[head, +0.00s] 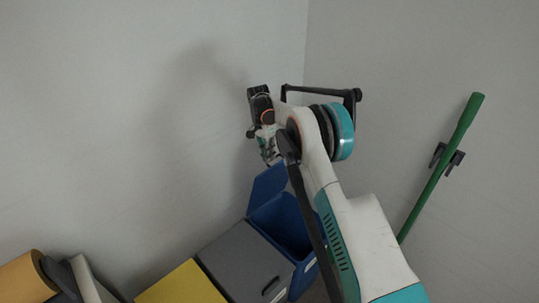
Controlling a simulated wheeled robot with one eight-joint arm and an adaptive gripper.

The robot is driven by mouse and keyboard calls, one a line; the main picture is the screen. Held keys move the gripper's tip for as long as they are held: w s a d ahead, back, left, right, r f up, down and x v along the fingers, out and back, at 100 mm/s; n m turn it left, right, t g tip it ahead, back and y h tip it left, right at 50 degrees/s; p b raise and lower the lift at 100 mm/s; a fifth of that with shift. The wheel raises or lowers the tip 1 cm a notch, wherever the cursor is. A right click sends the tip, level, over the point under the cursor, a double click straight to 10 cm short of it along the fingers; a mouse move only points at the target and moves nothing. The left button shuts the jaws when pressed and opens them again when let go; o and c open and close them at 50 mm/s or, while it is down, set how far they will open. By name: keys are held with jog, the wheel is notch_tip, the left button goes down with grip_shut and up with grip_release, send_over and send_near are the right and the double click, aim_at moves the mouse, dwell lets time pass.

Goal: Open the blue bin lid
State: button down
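The blue bin (306,275) stands near the corner, partly hidden behind my arm. Its blue lid (267,186) is raised, standing up at the back left of the bin, and the dark blue inside shows. My gripper (269,150) is above the raised lid, near the wall corner, and looks apart from it. It is small and seen at an angle, so I cannot tell whether its fingers are open or shut. Nothing is visibly held.
A grey-lidded bin (236,258) with a dark handle adjoins the blue bin on the left. A yellow lid (182,285) is further left. An orange-tan rounded object (22,279) is at the lower left. A green pole (440,165) hangs on the right wall. Walls stand close behind.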

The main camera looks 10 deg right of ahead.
jog(key=shift+a+f, duration=0.45)
jog(key=shift+f, duration=0.4)
jog(key=c, duration=1.7)
grip_release()
jog(key=shift+w+f, duration=0.25)
jog(key=shift+w, duration=0.15)
jog(key=shift+d+r, duration=0.1)
jog(key=shift+r, duration=0.1)
notch_tip(320, 180, up, 12)
jog(key=w+a, duration=0.1)
jog(key=shift+w+a+f, duration=0.2)
jog(key=shift+w, duration=0.2)
